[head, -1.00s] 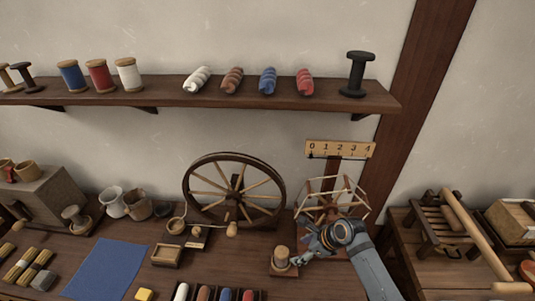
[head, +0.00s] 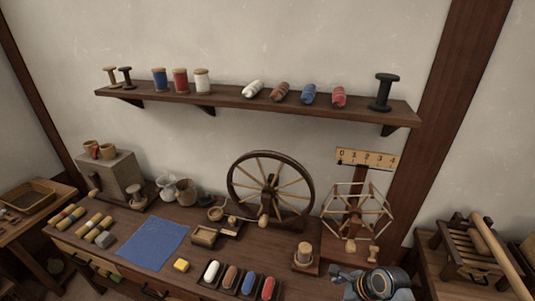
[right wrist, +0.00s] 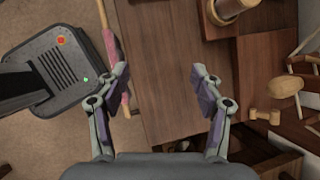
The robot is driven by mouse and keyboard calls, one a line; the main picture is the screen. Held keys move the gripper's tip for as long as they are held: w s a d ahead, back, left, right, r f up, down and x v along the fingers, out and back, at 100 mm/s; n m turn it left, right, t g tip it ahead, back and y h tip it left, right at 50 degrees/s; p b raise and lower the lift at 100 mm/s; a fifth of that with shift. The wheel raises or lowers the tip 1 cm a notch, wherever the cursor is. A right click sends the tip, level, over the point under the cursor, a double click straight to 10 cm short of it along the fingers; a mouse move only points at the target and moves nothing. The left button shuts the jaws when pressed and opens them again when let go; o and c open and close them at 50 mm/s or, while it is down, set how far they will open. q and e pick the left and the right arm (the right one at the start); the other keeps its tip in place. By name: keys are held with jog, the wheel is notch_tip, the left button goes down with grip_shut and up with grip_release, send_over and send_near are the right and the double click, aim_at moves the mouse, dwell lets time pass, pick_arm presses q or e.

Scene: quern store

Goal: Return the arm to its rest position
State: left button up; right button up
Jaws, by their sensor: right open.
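My right arm's wrist shows at the bottom right of the head view, in front of the table edge below the skein winder (head: 357,212). My left gripper is in neither view.
The workbench holds a spinning wheel (head: 270,190), a blue cloth (head: 153,243), a wooden spool on a block (head: 305,254) and a row of coloured rolls (head: 230,277). A slatted stand (head: 465,250) is at the right. A shelf (head: 300,107) runs above.

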jog(key=s+d+r+n+h, duration=0.25)
jog(key=s+n, duration=0.45)
jog(key=n, duration=0.5)
jog(key=s+d+r+n+h, duration=0.25)
jog(key=s+n, duration=0.45)
jog(key=n, duration=0.5)
notch_tip(320, 180, down, 24)
jog(key=s+d+g, duration=0.1)
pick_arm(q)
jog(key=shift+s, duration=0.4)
pick_arm(e)
jog(key=s+d+f+g, duration=0.1)
jog(key=s+f, duration=1.7)
jog(key=s, duration=0.1)
jog(key=shift+s+d+f+g, duration=0.15)
jog(key=shift+s+d+g, duration=0.05)
jog(key=shift+d+g, duration=0.15)
